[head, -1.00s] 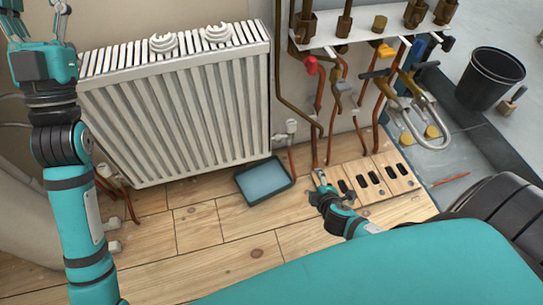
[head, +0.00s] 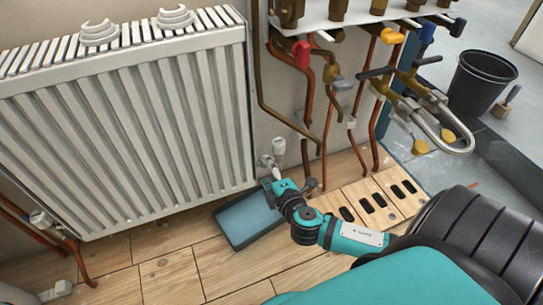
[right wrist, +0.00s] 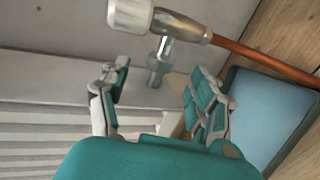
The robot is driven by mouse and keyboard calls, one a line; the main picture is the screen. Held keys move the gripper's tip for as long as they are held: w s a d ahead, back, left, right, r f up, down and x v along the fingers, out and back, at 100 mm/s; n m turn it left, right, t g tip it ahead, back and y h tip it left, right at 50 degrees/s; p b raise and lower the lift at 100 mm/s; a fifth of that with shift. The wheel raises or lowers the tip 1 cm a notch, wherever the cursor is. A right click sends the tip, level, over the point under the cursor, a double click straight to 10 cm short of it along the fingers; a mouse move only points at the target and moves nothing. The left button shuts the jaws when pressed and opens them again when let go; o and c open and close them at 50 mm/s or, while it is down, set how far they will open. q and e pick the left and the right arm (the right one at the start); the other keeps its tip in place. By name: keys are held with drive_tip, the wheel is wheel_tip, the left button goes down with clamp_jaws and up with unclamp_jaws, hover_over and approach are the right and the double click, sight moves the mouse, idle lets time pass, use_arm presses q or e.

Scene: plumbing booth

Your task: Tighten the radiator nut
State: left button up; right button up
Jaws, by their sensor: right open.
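The white panel radiator (head: 130,130) fills the left of the head view. At its lower right corner sits a valve with a white head (head: 279,146), and the metal radiator nut (head: 264,161) is on the radiator side of it. In the right wrist view the valve head (right wrist: 130,14) is at the top, and the nut (right wrist: 155,74) shows beyond and between my fingers. My right gripper (head: 273,183) is just below the valve. Its fingers are spread and empty in the right wrist view (right wrist: 158,98), apart from the nut. My left gripper is out of view.
A dark tray with a blue inside (head: 240,222) lies on the wooden floor below the valve. Copper pipes (head: 325,150) rise just right of it to a manifold. Slotted boards (head: 355,205) lie to the right. A black bucket (head: 482,82) stands farther right.

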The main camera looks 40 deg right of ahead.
sight(265, 167)
drive_tip(key=shift+b+x, duration=0.9)
drive_tip(key=shift+x, duration=1.6)
drive_tip(key=c, duration=1.3)
drive_tip(key=shift+o, duration=0.2)
drive_tip(key=shift+a+f+b, duration=0.1)
drive_tip(key=shift+f+b, duration=0.1)
drive_tip(key=shift+b, duration=0.45)
drive_tip(key=shift+t+b, duration=1.2)
drive_tip(key=shift+b, duration=1.9)
drive_tip(key=shift+r+t+h, duration=0.15)
drive_tip(key=shift+t+h, duration=0.55)
drive_tip(key=shift+t, duration=0.7)
drive_tip(key=shift+o, duration=0.2)
drive_tip(key=shift+t, duration=0.3)
drive_tip(key=shift+r, duration=0.1)
